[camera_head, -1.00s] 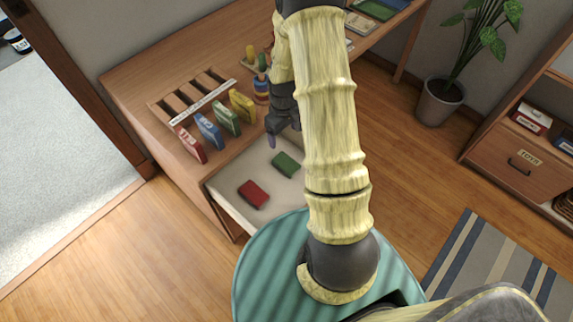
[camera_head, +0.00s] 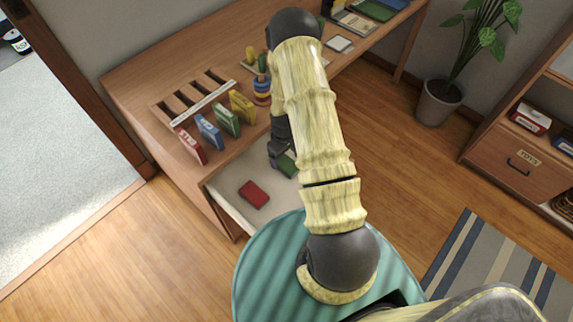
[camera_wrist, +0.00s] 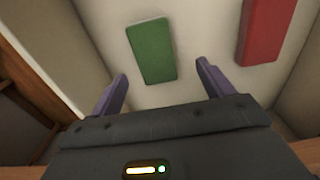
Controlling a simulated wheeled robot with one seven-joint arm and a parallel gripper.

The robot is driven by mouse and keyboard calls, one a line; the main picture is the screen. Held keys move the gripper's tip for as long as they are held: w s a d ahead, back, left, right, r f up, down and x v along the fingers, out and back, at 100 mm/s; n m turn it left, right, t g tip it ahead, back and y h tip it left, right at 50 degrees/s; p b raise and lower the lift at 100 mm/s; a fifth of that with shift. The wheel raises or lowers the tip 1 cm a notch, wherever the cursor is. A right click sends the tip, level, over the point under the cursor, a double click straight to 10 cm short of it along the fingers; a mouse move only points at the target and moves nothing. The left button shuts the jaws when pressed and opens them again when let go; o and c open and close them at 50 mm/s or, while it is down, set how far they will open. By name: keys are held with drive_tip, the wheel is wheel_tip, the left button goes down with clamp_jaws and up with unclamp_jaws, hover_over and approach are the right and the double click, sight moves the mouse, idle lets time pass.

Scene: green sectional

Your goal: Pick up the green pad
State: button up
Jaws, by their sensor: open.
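The green pad (camera_wrist: 151,52) lies flat in the open white drawer (camera_head: 228,192). In the head view the green pad (camera_head: 287,164) is partly hidden by my gripper (camera_head: 276,163) and arm. In the wrist view my gripper (camera_wrist: 162,84) is open, with two purple fingers apart. The pad shows just beyond the fingertips, roughly between them, and nothing is held. I cannot tell the exact height of the fingers above it.
A red pad (camera_head: 254,194) lies in the same drawer, and it also shows in the wrist view (camera_wrist: 266,30). The drawer walls stand close around. On the desk (camera_head: 137,88) above are colored upright boxes (camera_head: 227,120), a slotted rack (camera_head: 192,97) and a ring stacker (camera_head: 262,92).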

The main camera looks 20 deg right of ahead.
sight(286, 163)
drive_tip(key=shift+d+f+p, duration=0.2)
drive_tip(key=shift+d+f, duration=0.05)
drive_tip(key=shift+f, duration=1.05)
drive_tip(key=shift+d+f+p, duration=0.15)
drive_tip(key=shift+d+f, duration=0.05)
drive_tip(key=shift+f, duration=1.05)
drive_tip(key=shift+c, duration=0.2)
drive_tip(key=c, duration=1)
